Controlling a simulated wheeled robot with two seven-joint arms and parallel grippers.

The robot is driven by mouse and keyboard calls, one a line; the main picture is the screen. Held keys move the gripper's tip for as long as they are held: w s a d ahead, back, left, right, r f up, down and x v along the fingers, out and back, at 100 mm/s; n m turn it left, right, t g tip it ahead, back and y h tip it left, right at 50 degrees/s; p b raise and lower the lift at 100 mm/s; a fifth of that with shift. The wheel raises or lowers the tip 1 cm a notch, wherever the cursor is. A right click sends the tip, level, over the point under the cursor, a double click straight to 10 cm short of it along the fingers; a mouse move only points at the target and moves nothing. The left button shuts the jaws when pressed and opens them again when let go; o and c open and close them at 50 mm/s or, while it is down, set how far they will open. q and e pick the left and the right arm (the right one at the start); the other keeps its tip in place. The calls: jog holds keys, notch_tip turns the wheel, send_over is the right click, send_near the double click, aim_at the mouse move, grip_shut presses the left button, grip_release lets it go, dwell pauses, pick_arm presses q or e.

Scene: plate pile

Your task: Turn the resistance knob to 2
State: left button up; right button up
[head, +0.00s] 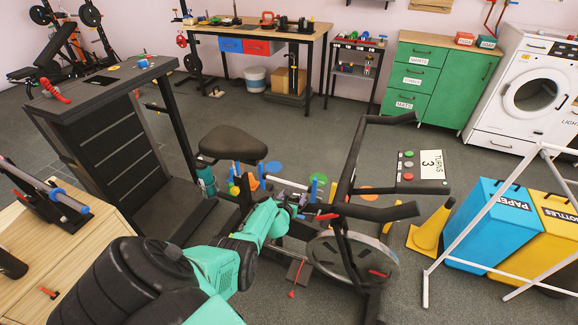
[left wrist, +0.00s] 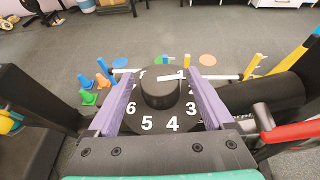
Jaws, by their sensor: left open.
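The resistance knob (left wrist: 160,95) is a short black cylinder with a white pointer line on top. It stands on a dark round dial (left wrist: 160,121) with white numbers; 3, 4, 5 and 6 read clearly. My left gripper (left wrist: 160,78) is open, with one purple finger on each side of the knob; contact cannot be told. In the head view my left gripper (head: 290,207) is at the exercise bike's frame (head: 345,185), and the knob is hidden there. My right gripper is out of view.
A panel (head: 421,172) with coloured buttons and a "TURNS 3" card is on the bike. The bike seat (head: 232,144) is near my left arm. In the left wrist view, a red-tipped lever (left wrist: 292,132) is close on the right. Small cones stand on the floor beyond.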

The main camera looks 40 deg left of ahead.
pick_arm(q)
jog(key=p+v, duration=0.8)
jog(key=v, duration=0.6)
jog(key=shift+p, duration=0.4)
